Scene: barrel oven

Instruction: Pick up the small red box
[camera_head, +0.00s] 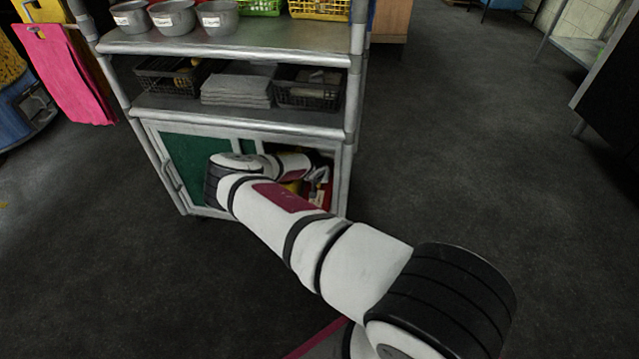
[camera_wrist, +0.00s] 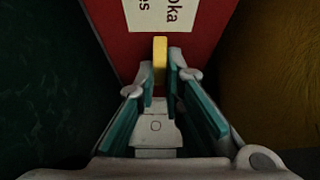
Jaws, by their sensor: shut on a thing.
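The small red box (camera_wrist: 199,50) fills the upper middle of the wrist view. It has a pale label with partly visible dark lettering and a narrow upright yellow handle (camera_wrist: 160,58). My gripper (camera_wrist: 161,76) is shut on this yellow handle, one teal-padded finger on each side. In the head view, a red patch, likely the box (camera_head: 327,197), shows in the open right part of the lower cabinet, with my gripper (camera_head: 318,176) in front of it. My arm hides much of the opening.
The metal cart (camera_head: 240,120) has grey bowls (camera_head: 172,17) on top and black baskets (camera_head: 308,92) with a grey stack (camera_head: 237,90) on the middle shelf. A green panel (camera_head: 187,160) covers the cabinet's left part. Yellow things (camera_head: 292,185) lie inside. Floor to the right is clear.

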